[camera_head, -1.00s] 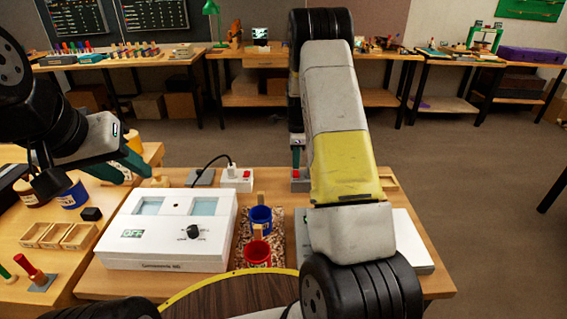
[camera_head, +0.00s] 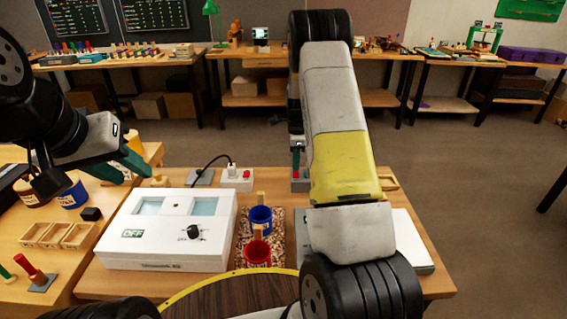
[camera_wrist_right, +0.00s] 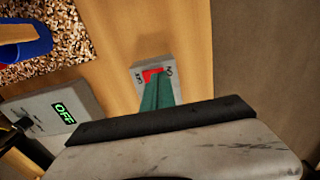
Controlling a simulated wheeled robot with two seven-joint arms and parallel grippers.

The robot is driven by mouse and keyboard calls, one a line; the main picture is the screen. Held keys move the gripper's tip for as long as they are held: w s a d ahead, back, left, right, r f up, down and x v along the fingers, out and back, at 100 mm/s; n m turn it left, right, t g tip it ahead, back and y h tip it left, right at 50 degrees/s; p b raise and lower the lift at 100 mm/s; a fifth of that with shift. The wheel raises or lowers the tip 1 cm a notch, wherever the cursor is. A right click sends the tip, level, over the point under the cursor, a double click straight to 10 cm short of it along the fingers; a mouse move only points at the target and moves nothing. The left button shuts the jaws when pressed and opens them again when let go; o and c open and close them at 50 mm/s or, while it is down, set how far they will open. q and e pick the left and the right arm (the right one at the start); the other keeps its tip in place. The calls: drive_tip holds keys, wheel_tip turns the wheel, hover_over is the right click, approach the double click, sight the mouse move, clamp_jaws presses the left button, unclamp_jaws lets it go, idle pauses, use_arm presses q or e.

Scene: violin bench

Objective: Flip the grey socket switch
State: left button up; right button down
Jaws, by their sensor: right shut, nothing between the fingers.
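The grey socket switch (camera_wrist_right: 140,82) is a small grey box with a red rocker (camera_wrist_right: 152,74) and a dark label at either side, in the right wrist view. In the head view the grey box (camera_head: 301,186) stands at the back of the bench, partly hidden by my right arm. My right gripper (camera_wrist_right: 155,84) is shut and empty, its green fingertips over the rocker; I cannot tell whether they touch it. It also shows in the head view (camera_head: 296,170). My left gripper (camera_head: 134,178) is open and empty, left of the bench's back, away from the grey switch.
A white socket (camera_head: 238,180) with a plug and red switch stands left of the grey one. A white box (camera_head: 165,248) with an OFF display is at left. Blue (camera_head: 260,220) and red (camera_head: 257,253) cups stand mid-bench. A grey device (camera_wrist_right: 60,105) shows OFF.

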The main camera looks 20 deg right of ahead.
drive_tip(key=shift+f, duration=0.6)
idle(0.3)
drive_tip(key=shift+r, duration=3.55)
